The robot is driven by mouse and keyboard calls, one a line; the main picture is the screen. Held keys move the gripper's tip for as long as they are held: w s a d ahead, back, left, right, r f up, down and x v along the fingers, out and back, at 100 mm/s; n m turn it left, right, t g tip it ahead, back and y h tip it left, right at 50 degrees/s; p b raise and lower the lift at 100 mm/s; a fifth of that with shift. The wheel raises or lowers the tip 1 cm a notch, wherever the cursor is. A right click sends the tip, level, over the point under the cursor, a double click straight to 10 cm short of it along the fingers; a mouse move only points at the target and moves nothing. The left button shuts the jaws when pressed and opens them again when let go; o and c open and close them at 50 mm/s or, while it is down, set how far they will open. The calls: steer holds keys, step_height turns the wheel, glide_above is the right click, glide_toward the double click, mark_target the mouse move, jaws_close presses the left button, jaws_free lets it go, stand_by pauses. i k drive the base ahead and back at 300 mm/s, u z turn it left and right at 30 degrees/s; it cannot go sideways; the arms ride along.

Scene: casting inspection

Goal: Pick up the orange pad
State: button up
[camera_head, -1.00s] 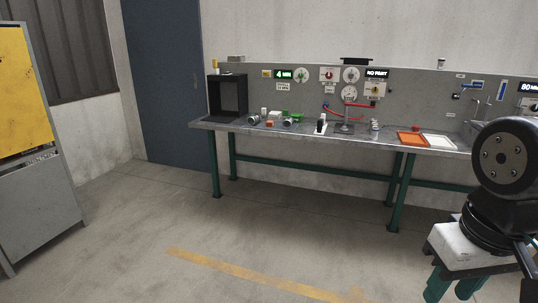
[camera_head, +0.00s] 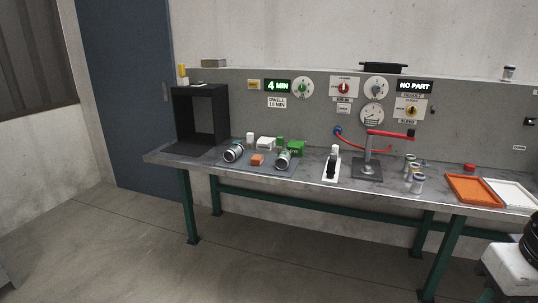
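A small orange block (camera_head: 257,160), which looks like the orange pad, lies on a dark grey mat (camera_head: 270,167) on the bench, between two silver cylindrical parts. One silver part (camera_head: 234,152) is to its left and the other (camera_head: 283,160) to its right. A larger flat orange tray (camera_head: 474,190) lies farther right on the bench. My gripper is outside the picture; only a piece of my own arm and body shows at the lower right edge.
The metal bench (camera_head: 330,182) stands on green legs against the wall. A black open box (camera_head: 181,122) stands at its left end. A press-like stand with a red handle (camera_head: 391,134) and a white tray (camera_head: 511,193) are to the right. Floor in front is clear.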

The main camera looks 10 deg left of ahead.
mark_target(257, 160)
steer(key=u, duration=0.35)
steer(key=i, duration=2.05)
steer(key=u, duration=0.65)
steer(key=i, duration=0.45)
steer(key=u, duration=0.1)
